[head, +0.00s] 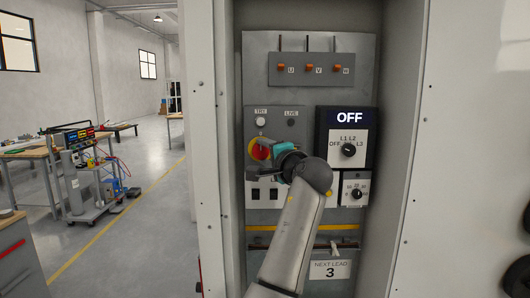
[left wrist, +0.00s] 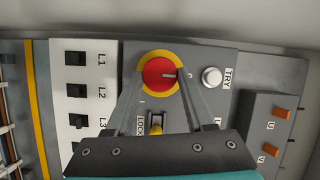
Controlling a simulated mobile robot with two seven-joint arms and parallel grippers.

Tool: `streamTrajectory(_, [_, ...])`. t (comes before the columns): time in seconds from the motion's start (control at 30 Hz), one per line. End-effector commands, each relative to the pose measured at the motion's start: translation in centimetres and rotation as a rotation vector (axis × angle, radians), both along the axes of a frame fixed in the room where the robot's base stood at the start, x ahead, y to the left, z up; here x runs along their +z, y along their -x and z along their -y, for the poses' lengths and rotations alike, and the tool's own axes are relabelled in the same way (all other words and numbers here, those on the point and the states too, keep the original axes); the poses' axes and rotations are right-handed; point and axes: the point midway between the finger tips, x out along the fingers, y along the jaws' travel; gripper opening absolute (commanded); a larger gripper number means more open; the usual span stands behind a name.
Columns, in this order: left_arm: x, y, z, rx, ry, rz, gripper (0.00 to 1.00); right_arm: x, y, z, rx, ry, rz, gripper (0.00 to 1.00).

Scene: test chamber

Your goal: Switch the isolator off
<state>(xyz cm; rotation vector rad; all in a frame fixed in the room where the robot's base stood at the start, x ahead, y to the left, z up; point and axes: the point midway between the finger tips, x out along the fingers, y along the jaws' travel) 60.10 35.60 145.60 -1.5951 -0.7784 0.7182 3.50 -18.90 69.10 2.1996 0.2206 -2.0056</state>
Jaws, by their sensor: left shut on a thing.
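The isolator is a round red knob on a yellow disc (head: 256,151), on the grey panel inside the cabinet. My left gripper (head: 268,147) is at it, and the hand covers its right side in the head view. In the left wrist view the red knob (left wrist: 158,73) lies between my left gripper's fingers (left wrist: 160,80), which are shut on it. A pale mark on the knob points right in that view, toward the TRY button side. The small letters around the disc are too small to read surely. My right gripper is not in view.
Above the isolator are the TRY button (head: 260,122) and LIVE lamp (head: 292,122). To the right, a display (head: 349,117) reads OFF above a selector knob (head: 348,150). Orange U, V, W terminals (head: 309,68) are higher up. White cabinet walls (head: 206,130) (head: 405,130) flank the panel closely.

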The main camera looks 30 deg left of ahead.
Motion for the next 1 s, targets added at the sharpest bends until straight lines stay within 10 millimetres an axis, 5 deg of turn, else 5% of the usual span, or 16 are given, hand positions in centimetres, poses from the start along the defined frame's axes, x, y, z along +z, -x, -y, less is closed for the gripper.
streamTrajectory(0.5, [-0.03,0.00,0.01,-0.001,0.022,0.013,0.00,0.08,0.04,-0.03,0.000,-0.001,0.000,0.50])
streamTrajectory(0.53, [-0.03,0.01,0.01,-0.001,0.022,0.013,0.55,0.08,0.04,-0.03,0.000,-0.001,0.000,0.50])
streamTrajectory(0.8, [-0.01,0.00,0.01,0.000,0.018,0.011,0.84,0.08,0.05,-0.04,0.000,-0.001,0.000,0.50])
streamTrajectory(1.0, [0.01,0.01,0.01,-0.001,0.018,0.011,0.84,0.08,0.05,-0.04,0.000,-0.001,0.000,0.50])
